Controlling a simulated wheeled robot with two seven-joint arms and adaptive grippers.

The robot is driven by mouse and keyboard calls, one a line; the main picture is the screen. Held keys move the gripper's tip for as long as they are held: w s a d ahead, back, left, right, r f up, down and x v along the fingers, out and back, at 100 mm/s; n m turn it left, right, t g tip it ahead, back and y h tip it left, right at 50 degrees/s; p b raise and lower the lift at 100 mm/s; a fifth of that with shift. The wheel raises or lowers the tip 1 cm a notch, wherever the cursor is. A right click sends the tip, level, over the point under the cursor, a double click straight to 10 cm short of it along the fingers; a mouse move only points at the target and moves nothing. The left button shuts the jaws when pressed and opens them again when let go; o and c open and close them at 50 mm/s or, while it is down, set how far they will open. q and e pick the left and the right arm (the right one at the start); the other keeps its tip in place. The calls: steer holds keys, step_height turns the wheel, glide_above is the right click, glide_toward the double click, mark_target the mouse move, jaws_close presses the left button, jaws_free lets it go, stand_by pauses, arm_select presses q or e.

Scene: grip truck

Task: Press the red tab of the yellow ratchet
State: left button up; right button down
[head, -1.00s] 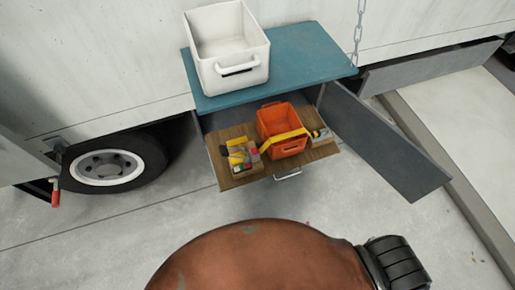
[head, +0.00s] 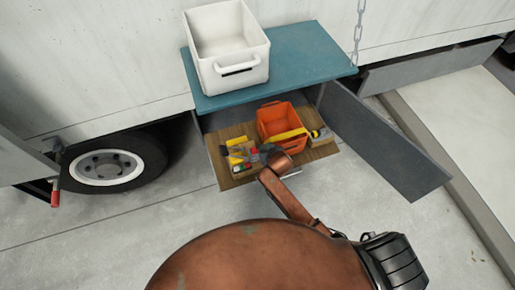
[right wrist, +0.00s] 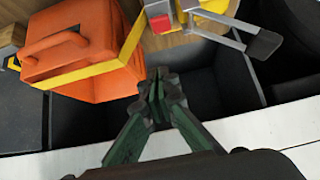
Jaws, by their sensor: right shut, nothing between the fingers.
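In the right wrist view a grey metal ratchet-like frame with a red tab (right wrist: 262,45) lies at the upper right, beside red and yellow parts. In the head view my right gripper (head: 268,154) is over the open drawer, in front of the orange bin, and covers part of the tools there. The yellow ratchet (head: 237,151) seems to be among the yellow pieces on the drawer's left side. My left gripper does not show.
The orange bin (head: 278,121) with a yellow band stands in the wooden drawer (head: 231,181). A white crate (head: 227,46) stands on the blue top (head: 310,54) above. A grey door (head: 390,143) hangs open at the right. Dark compartments (right wrist: 185,105) show below the gripper tips.

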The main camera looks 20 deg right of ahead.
steer(key=b, duration=0.4)
glide_above(254, 151)
steer(key=d, duration=0.2)
steer(key=f, duration=0.7)
steer(key=shift+s+a+f, duration=0.1)
steer(key=shift+s+f, duration=0.1)
steer(key=shift+s, duration=0.1)
step_height(254, 151, down, 2)
steer(key=shift+w+f, duration=0.1)
steer(key=shift+f, duration=0.15)
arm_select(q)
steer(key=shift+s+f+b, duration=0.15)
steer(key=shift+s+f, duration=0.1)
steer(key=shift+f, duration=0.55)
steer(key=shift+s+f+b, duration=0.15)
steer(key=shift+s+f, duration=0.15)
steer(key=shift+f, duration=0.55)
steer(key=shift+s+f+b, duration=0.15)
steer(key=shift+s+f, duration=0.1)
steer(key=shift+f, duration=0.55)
arm_select(e)
steer(key=shift+f, duration=0.65)
